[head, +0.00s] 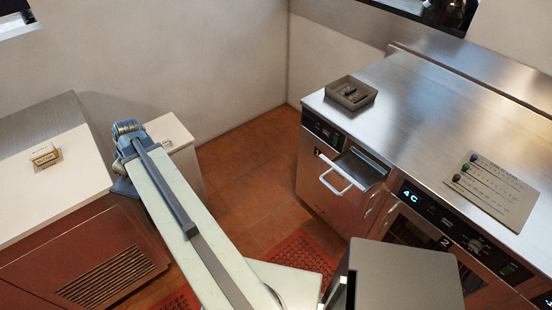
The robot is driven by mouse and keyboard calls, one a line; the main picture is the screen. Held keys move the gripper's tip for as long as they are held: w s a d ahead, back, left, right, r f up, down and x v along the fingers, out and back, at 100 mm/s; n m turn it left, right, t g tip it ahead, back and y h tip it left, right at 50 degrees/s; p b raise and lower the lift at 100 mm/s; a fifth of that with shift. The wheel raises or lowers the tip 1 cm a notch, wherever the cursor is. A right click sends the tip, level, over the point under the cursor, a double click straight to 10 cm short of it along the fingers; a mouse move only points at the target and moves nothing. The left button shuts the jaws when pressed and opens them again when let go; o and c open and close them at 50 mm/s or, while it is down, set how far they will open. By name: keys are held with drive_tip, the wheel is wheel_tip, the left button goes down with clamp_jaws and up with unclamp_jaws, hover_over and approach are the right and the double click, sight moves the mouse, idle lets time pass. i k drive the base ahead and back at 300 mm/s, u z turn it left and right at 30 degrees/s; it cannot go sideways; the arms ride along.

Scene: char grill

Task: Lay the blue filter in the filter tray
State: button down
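I cannot make out a blue filter in the head view. A small dark grey tray (365,103) with raised walls sits at the far left corner of the steel counter, with small dark pieces inside. A shallow steel drawer (371,165) with a pale bar handle stands pulled out of the counter front below it. I cannot tell which of these is the filter tray. My arm reaches from the bottom middle up to the left, and its far joint is near the left cabinets. No gripper fingers show.
A steel counter (425,110) fills the right side, with a plate of coloured buttons (505,196) on it. A small labelled box (45,155) sits on the left white worktop (75,180). A red mat (305,249) lies near the front.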

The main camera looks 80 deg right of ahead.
sight(354, 172)
drive_tip(key=u, duration=0.1)
drive_tip(key=k, duration=1.3)
drive_tip(key=z, duration=0.25)
